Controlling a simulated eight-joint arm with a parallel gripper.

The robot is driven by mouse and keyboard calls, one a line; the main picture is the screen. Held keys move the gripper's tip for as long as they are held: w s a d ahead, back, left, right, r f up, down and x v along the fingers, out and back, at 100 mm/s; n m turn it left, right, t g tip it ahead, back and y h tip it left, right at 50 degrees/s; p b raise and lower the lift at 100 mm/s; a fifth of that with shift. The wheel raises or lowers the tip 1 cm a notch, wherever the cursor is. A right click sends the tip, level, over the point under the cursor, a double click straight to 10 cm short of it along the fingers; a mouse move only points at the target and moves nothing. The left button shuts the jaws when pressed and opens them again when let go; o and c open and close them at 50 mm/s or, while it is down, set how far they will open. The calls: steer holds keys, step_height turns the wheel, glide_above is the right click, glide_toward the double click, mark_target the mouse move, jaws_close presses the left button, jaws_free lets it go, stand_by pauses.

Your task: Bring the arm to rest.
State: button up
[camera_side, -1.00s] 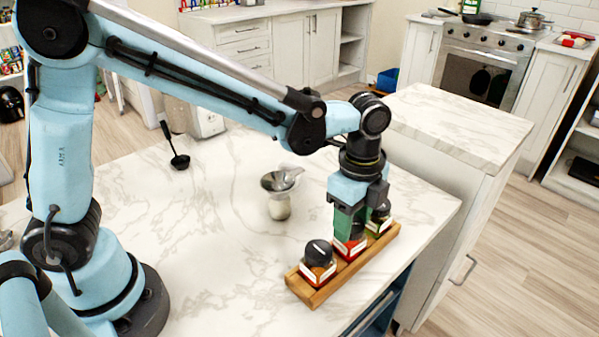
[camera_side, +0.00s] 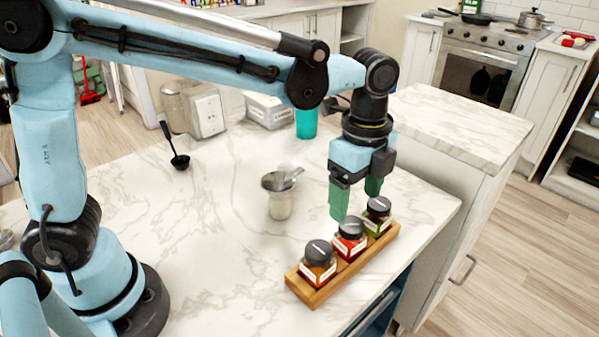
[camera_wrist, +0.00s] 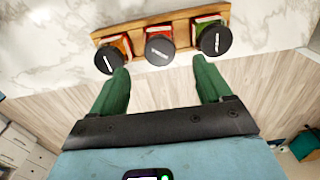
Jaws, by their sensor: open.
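My gripper (camera_side: 356,200) is open and empty, with two green fingers. In the side view it hangs in the air above and just behind the wooden rack (camera_side: 310,297). Three dark-lidded spice jars stand in the rack: an orange one (camera_side: 317,268) at the near end, a red one (camera_side: 351,242) in the middle and a green one (camera_side: 377,217) at the far end. In the wrist view the spread fingers (camera_wrist: 162,82) point toward the rack (camera_wrist: 145,23), and the middle jar (camera_wrist: 159,46) shows between them. No jar is visibly held.
On the marble counter (camera_side: 220,250) stand a glass jar with a metal funnel (camera_side: 280,195), a black ladle (camera_side: 175,150), a teal cup (camera_side: 306,122) and a white box (camera_side: 269,110). A second marble-topped unit (camera_side: 455,125) is at the right.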

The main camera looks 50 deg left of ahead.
step_height(320, 180, up, 6)
steer(key=s+a+f+n+t, duration=0.2)
steer(key=s+a+n+t, duration=0.1)
steer(key=a+n, duration=0.5)
steer(key=s+a+f+n+t, duration=0.3)
steer(key=s+a+n+t, duration=0.1)
steer(key=a+n, duration=0.4)
steer(key=shift+s+a+f+n, duration=0.25)
steer(key=shift+s+n, duration=0.3)
steer(key=shift+n, duration=0.55)
